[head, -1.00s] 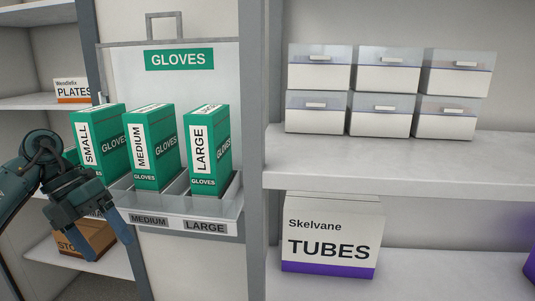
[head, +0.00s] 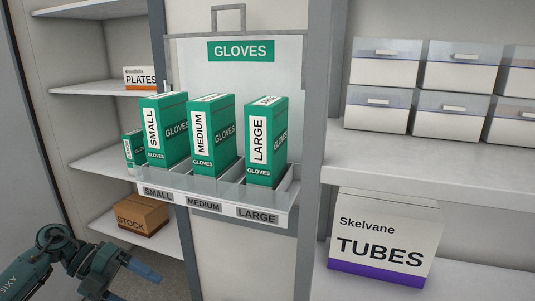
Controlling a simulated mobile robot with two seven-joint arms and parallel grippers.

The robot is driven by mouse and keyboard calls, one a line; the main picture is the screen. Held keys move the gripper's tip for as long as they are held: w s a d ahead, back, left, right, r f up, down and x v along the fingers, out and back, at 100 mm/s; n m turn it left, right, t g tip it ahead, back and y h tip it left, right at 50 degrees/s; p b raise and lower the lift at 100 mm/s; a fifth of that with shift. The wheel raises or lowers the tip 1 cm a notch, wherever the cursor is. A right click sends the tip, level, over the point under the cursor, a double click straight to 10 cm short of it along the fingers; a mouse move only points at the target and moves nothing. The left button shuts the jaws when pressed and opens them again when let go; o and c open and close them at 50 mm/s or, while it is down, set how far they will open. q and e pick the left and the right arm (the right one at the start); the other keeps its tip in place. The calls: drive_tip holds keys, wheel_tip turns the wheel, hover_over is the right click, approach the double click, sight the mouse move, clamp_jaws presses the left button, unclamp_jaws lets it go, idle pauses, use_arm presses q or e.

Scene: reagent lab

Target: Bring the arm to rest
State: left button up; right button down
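My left arm comes in at the lower left. Its gripper (head: 130,283) is low in the picture, below and in front of the glove holder, with its fingers spread and nothing between them. The lower finger is partly cut off by the bottom edge. My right gripper is not in view. Three green glove boxes stand in the clear glove holder (head: 225,210): the small box (head: 172,150), the medium box (head: 220,155) and the large box (head: 268,155), each above its matching label. The gripper is apart from all of them.
Another small green glove box (head: 133,147) stands on the left shelf. A brown STOCK box (head: 141,214) sits on a lower shelf near my gripper. A PLATES box (head: 139,77) is higher up. A TUBES box (head: 385,245) and several clear-lidded bins (head: 376,112) stand right.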

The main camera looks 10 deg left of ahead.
use_arm(q)
drive_tip(key=w+r+n+t+h, duration=0.3)
drive_tip(key=w+r+t, duration=0.5)
drive_tip(key=w+r, duration=0.1)
drive_tip(key=w+a+r+n+t+y, duration=0.6)
drive_tip(key=a+n+t+y, duration=0.1)
drive_tip(key=a+n+t, duration=0.3)
drive_tip(key=a+f+n+g+y, duration=0.4)
drive_tip(key=a+f+n+y, duration=0.2)
drive_tip(key=a+n+y, duration=0.65)
drive_tip(key=s+d+f+g+h, duration=0.15)
drive_tip(key=s+d+f, duration=0.25)
drive_tip(key=d+f, duration=0.65)
drive_tip(key=s+d+f+g+h, duration=0.1)
drive_tip(key=s+d+f+h, duration=0.3)
drive_tip(key=d+f, duration=0.7)
drive_tip(key=s+d+f+n+g+h, duration=0.1)
drive_tip(key=s+d+f, duration=0.2)
drive_tip(key=s+d, duration=0.6)
drive_tip(key=s+d+f+n+g+h, duration=0.1)
drive_tip(key=s+d+f, duration=0.3)
drive_tip(key=s+d, duration=0.6)
drive_tip(key=shift+s+d+f+n+g+h, duration=0.15)
drive_tip(key=shift+s+d+n+g+h, duration=0.2)
drive_tip(key=shift+d+n+h, duration=0.4)
